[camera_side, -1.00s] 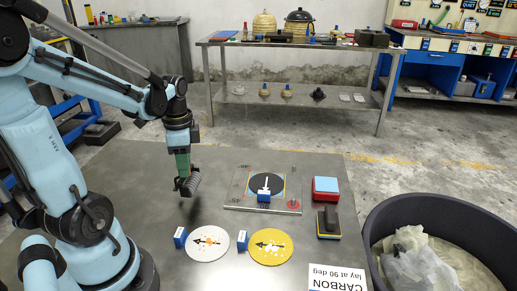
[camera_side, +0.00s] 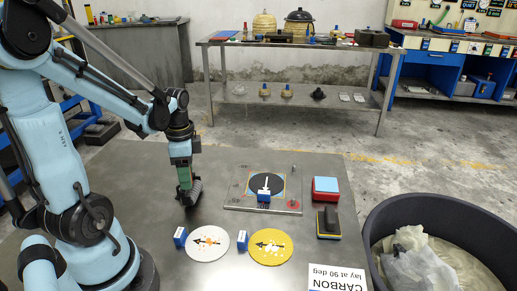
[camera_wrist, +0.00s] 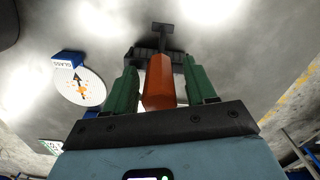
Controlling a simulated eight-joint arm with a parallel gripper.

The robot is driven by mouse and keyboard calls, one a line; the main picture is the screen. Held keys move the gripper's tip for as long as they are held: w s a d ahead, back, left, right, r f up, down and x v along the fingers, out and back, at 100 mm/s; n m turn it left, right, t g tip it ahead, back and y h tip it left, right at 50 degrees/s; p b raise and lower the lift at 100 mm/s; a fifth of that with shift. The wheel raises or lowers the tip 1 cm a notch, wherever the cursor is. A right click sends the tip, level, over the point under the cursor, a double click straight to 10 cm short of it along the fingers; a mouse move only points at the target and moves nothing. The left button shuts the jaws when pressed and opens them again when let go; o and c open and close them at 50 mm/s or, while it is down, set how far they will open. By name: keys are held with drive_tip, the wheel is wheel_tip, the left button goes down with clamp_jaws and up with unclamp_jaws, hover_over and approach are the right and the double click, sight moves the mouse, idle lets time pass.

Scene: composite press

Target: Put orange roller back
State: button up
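The orange roller (camera_wrist: 160,82) has an orange handle that stands between the two green fingers of my gripper (camera_wrist: 161,85) in the wrist view. Its black frame shows beyond the fingertips. In the side view my gripper (camera_side: 185,177) points down over the left part of the grey table. The roller's dark ribbed head (camera_side: 193,194) is at the fingertips, close to the tabletop. I cannot tell whether it touches the table. The handle is hidden by the fingers in the side view. My gripper is shut on the roller.
A white disc (camera_side: 222,247) and a yellow disc (camera_side: 282,251), each with a blue block, lie in front. A plate (camera_side: 235,192) with a black disc is to the right. Red-blue and black-yellow blocks (camera_side: 326,188) (camera_side: 335,235) and a dark bin (camera_side: 375,225) stand farther right.

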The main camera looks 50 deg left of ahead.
wheel_tip(320, 180, up, 12)
drive_tip(key=shift+w, duration=0.1)
drive_tip(key=shift+w+d, duration=0.1)
drive_tip(key=shift+d, duration=0.1)
drive_tip(key=w+d+f+n+t, duration=0.1)
drive_tip(key=w+d+n+t, duration=0.1)
drive_tip(key=d, duration=0.6)
drive_tip(key=w+d+f+n+t, duration=0.2)
drive_tip(key=d+t, duration=0.3)
drive_tip(key=d, duration=0.3)
drive_tip(key=shift+w+f+n, duration=0.3)
drive_tip(key=shift+w+n, duration=0.25)
drive_tip(key=shift+n, duration=0.15)
